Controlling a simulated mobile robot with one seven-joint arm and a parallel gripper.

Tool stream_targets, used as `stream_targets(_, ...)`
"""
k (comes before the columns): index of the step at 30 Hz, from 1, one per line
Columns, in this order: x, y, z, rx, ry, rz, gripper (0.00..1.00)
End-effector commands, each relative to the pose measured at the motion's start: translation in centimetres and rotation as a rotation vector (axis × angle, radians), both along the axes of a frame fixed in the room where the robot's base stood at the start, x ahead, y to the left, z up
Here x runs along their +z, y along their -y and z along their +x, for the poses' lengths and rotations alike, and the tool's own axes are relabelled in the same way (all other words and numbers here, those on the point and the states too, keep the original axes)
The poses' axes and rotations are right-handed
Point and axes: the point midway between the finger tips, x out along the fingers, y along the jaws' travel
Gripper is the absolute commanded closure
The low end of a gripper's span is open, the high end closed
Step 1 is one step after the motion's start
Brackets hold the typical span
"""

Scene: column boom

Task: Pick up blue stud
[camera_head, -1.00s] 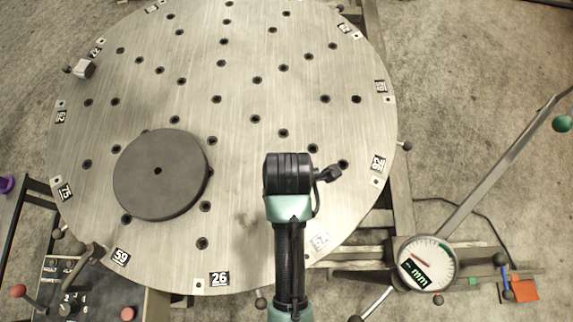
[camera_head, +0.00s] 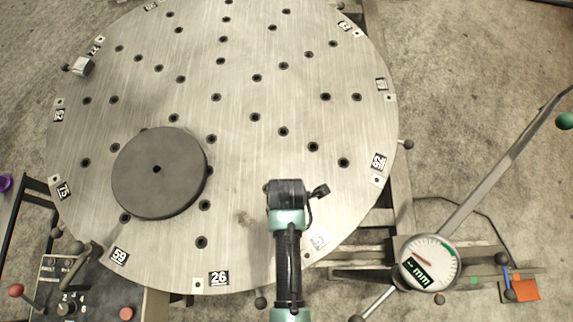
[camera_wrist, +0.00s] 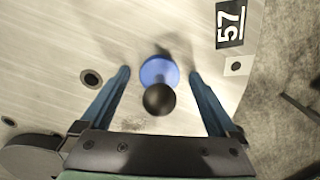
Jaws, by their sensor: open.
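The blue stud (camera_wrist: 158,70) shows in the wrist view as a round blue base with a black ball knob (camera_wrist: 159,99) on it. It is on the metal disc (camera_wrist: 185,25), close to the plate marked 57. My gripper (camera_wrist: 160,74) is open, with one finger on the left and one on the right of the stud, and visible gaps on both sides. I cannot tell how far the fingertips are above the disc. In the head view my wrist (camera_head: 287,195) is over the disc's lower right part and hides the stud and the fingers.
A dark round plate (camera_head: 160,185) lies on the disc to the left. A small grey block (camera_head: 82,66) sits at the disc's upper left edge. A dial gauge (camera_head: 428,263) stands at the lower right, with a control box (camera_head: 85,290) at lower left.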

Motion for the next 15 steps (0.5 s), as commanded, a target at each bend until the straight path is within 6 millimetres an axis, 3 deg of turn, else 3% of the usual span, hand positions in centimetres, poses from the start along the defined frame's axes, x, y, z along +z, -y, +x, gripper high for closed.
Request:
stream_targets(4,0.06,0.0,0.04,0.0,0.001,0.0,0.08)
stream_targets(15,0.09,0.01,0.03,0.0,0.001,0.0,0.75)
